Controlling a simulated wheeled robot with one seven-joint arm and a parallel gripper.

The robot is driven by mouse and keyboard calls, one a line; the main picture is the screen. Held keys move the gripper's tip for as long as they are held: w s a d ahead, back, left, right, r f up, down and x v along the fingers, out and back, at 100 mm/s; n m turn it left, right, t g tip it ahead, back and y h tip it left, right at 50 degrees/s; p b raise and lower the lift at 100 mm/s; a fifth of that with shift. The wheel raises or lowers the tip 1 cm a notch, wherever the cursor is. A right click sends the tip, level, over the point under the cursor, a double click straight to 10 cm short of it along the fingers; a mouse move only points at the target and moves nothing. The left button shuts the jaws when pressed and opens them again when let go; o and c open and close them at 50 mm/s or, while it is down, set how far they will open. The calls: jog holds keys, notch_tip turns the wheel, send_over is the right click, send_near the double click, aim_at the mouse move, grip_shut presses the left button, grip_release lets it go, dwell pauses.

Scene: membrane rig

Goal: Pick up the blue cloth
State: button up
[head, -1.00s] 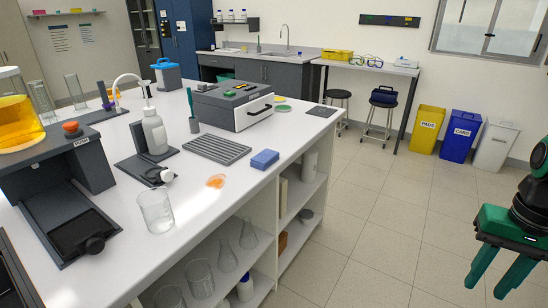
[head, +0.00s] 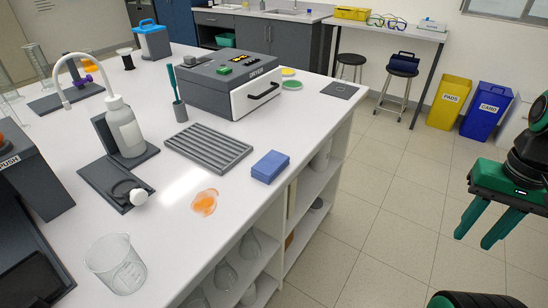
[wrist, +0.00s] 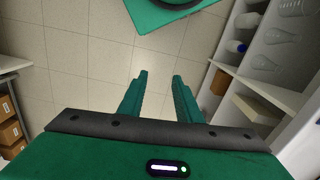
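The blue cloth (head: 270,166) is a folded block lying on the white bench top, close to its right edge, beside an orange spill (head: 205,202). My gripper (head: 474,232) is at the right of the head view, out over the floor and well apart from the cloth. Its two green fingers are spread with nothing between them. In the wrist view my gripper (wrist: 160,82) points at the floor tiles, and the cloth is not in that view.
A grey ribbed rack (head: 208,147), a dryer box (head: 228,82), a wash bottle (head: 124,128) and a glass beaker (head: 117,264) stand around the cloth. Open shelves with glassware lie under the bench edge. The floor between bench and arm is clear.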

jog(key=shift+w+a, duration=0.15)
jog(key=shift+a, duration=0.1)
jog(key=shift+o, duration=1.2)
jog(key=shift+w, duration=0.1)
jog(key=o, duration=0.5)
jog(key=shift+s+a+r, duration=0.1)
jog(key=shift+s+r, duration=0.15)
jog(key=o, duration=1)
jog(key=w+n, duration=0.1)
jog(key=w+a+r, duration=0.1)
jog(key=w, duration=0.1)
jog(key=w+a+n, duration=0.1)
jog(key=shift+w+r+n+t, duration=0.2)
jog(key=shift+w+n+t, duration=0.1)
jog(key=shift+w+t, duration=0.1)
jog(key=n+t+y, duration=0.2)
jog(key=n+y, duration=0.1)
jog(key=n, duration=1.1)
send_near(272, 162)
jog(key=f, duration=0.1)
jog(key=a+f, duration=0.1)
jog(key=shift+w+a+f, duration=0.15)
jog(key=shift+a+f, duration=0.15)
jog(key=x, duration=0.5)
jog(key=shift+d+f, duration=0.1)
jog(key=shift+d, duration=0.3)
jog(key=shift+w+a+f, duration=0.15)
jog(key=shift+w+f, duration=0.05)
jog(key=shift+f, duration=0.3)
